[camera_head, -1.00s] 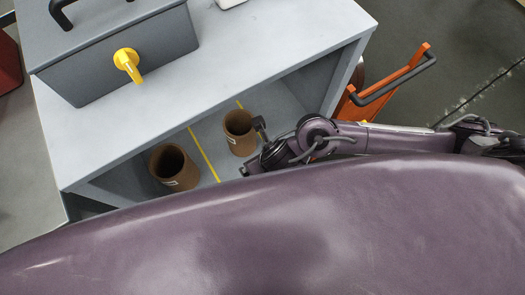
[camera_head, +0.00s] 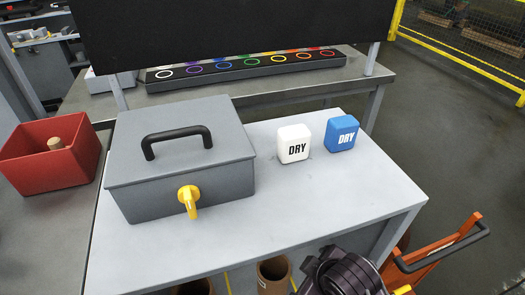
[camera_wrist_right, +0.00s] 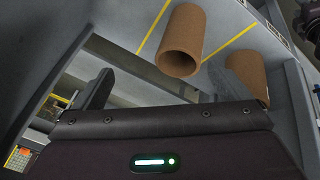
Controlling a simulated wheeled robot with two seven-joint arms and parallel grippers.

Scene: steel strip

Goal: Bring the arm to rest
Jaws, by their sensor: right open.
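My right arm (camera_head: 345,272) shows at the bottom of the head view, dark purple, in front of the bench's lower right side. Its fingertips are not visible there. In the right wrist view my right gripper (camera_wrist_right: 150,118) is open, with one dark finger showing at the left and nothing seen held. Two brown tubes stand on the shelf under the bench top: one (camera_head: 273,274) beside my arm, also seen in the wrist view (camera_wrist_right: 182,45), and another (camera_head: 196,287) cut by the lower edge. My left gripper is in neither view.
On the grey bench (camera_head: 330,210) stand a grey lidded box (camera_head: 175,165) with a yellow handle, a white DRY block (camera_head: 293,144) and a blue DRY block (camera_head: 341,133). A red bin (camera_head: 50,157) is left. An orange cart (camera_head: 440,255) stands right of the bench.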

